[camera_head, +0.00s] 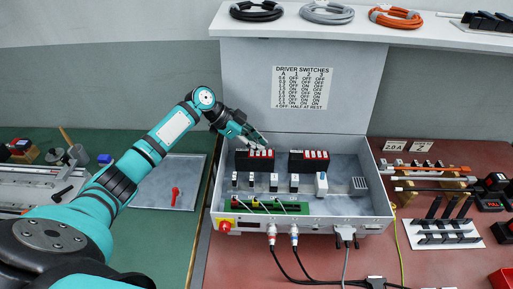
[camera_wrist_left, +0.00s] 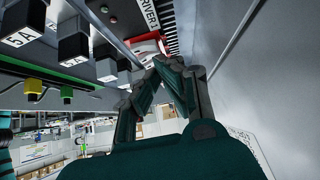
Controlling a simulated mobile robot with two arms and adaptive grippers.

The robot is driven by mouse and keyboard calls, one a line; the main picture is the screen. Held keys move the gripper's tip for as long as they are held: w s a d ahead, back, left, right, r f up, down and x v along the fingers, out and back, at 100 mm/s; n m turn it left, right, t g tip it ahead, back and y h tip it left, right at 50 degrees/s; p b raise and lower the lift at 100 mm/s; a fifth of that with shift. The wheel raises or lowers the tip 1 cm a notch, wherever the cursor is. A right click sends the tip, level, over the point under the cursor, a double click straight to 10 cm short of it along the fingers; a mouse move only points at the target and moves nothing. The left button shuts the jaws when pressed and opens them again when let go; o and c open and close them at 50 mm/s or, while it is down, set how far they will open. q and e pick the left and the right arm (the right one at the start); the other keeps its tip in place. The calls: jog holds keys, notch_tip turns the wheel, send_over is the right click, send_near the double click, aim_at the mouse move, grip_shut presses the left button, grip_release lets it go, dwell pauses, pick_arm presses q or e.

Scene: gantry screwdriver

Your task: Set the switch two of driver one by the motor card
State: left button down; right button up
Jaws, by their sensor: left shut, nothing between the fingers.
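Driver one (camera_head: 242,165) is the left black block in the open grey cabinet, with a red switch block on it. The red and white switch block (camera_wrist_left: 144,46) shows in the wrist view beside a "DRIVER 1" label (camera_wrist_left: 151,14). My left gripper (camera_head: 262,142) is shut and empty, its fingertips at the upper right of the driver one switches. In the wrist view its fingers (camera_wrist_left: 168,66) partly hide the switch block, so single switch positions cannot be read. A card reading "2.0 A" (camera_head: 394,146) stands on the right bench. My right gripper is not in view.
A driver switches chart (camera_head: 300,88) is on the cabinet's raised panel. A second driver (camera_head: 309,162) sits to the right. Several small blocks and a green terminal strip (camera_head: 270,207) lie below. The cabinet wall (camera_wrist_left: 245,50) is close to my left gripper.

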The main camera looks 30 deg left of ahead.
pick_arm(q)
jog(key=shift+s+f, duration=0.15)
jog(key=shift+f, duration=0.15)
jog(key=shift+s+d+f+p, duration=0.15)
jog(key=shift+s+p, duration=0.2)
jog(key=shift+s, duration=0.05)
jog(key=shift+s+d+f+p, duration=0.1)
jog(key=shift+s+d+p, duration=0.05)
jog(key=shift+s+p, duration=0.2)
jog(key=w+v, duration=0.1)
jog(key=v, duration=1.1)
jog(key=shift+s+r, duration=0.15)
jog(key=shift+r, duration=0.4)
